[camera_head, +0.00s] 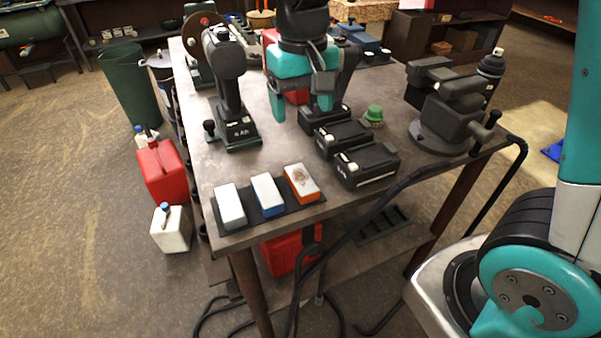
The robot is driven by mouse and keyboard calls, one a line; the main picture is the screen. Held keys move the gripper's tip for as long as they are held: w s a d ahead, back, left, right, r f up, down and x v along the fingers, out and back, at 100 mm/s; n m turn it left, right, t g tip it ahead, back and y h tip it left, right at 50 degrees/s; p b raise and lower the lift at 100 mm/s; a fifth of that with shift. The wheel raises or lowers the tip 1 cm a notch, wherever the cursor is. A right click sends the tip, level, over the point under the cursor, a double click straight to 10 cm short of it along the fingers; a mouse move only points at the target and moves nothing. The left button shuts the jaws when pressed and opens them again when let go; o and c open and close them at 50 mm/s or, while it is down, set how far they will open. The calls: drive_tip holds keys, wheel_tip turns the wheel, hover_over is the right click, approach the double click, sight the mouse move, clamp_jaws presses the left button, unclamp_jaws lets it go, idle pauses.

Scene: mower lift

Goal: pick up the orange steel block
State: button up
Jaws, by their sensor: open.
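The orange steel block (301,184) lies on a dark mat (288,212) near the front edge of the workbench. Its sides are orange and its top is pale with brownish marks. It is the rightmost of three blocks in a row. A blue-sided block (268,195) lies beside it, and a white block (229,207) lies at the left end. My gripper (306,112) hangs over the far part of the bench, well behind the blocks. Its teal fingers are apart and I see nothing held between them.
Black battery packs (366,166) lie right of the blocks. A cordless drill (231,90) stands at left on the bench. A vise (450,115) sits at right, with a green cap (374,114) near it. A black cable runs over the front edge. Red canister (161,172) stands on the floor.

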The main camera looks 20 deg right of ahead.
sight(301, 178)
wheel_tip(301, 178, down, 17)
drive_tip(key=shift+p, duration=1.1)
drive_tip(key=shift+w, duration=0.1)
drive_tip(key=c, duration=1.3)
drive_tip(key=shift+r, duration=0.1)
